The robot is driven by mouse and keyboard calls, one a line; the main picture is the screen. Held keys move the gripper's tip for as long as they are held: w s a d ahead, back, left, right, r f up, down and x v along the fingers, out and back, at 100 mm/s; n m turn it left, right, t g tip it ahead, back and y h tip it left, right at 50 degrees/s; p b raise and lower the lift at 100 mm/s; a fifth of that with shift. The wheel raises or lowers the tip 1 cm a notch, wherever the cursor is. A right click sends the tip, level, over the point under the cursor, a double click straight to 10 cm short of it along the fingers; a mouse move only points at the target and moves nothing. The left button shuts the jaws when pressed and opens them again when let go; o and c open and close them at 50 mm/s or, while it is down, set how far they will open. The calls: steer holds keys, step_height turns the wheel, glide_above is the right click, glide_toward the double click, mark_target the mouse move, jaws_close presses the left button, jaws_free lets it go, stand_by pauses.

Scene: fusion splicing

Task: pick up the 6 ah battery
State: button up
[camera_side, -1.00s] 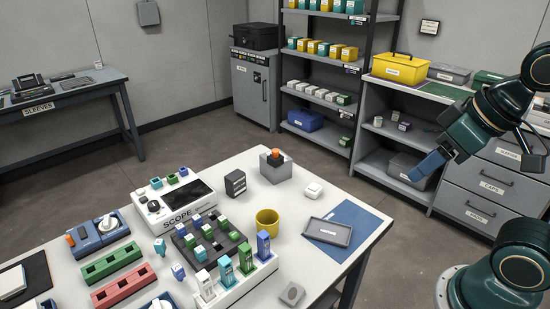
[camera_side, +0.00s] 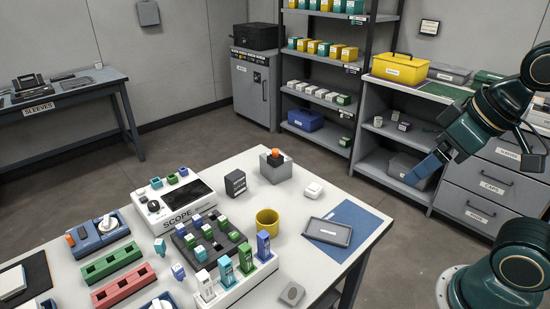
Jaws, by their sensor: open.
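No label that reads 6 Ah is legible, so I cannot tell which thing is the 6 Ah battery. A dark box with a small pale label (camera_side: 235,183) stands upright on the white table, behind the yellow cup. Labelled upright blocks stand in a white rack at the front: a white one (camera_side: 205,286), a teal one (camera_side: 226,270), a green one (camera_side: 246,258) and a blue one (camera_side: 263,246). My gripper (camera_side: 420,176) is at the right, in the air beyond the table, with blue fingers pointing down-left. It is open and apart from everything on the table.
The yellow cup (camera_side: 267,222), a grey tray (camera_side: 328,232) on a blue mat (camera_side: 362,225) and a grey block with an orange knob (camera_side: 275,166) stand on the table's right part. A dark grid holder (camera_side: 178,238) and the SCOPE unit (camera_side: 176,203) are left of the cup.

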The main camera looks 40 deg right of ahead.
steer(key=w+a, duration=0.1)
steer(key=w, duration=2.3)
steer(key=w+a+f, duration=0.2)
steer(key=w+f, duration=0.4)
steer(key=w, duration=0.5)
steer(key=t, duration=0.1)
glide_toward(235, 175)
steer(key=shift+v, duration=1.65)
steer(key=shift+w+a, duration=0.1)
steer(key=shift+w, duration=0.05)
steer(key=shift+x, duration=4.2)
steer(key=shift+f, duration=0.1)
steer(key=shift+x, duration=2.5)
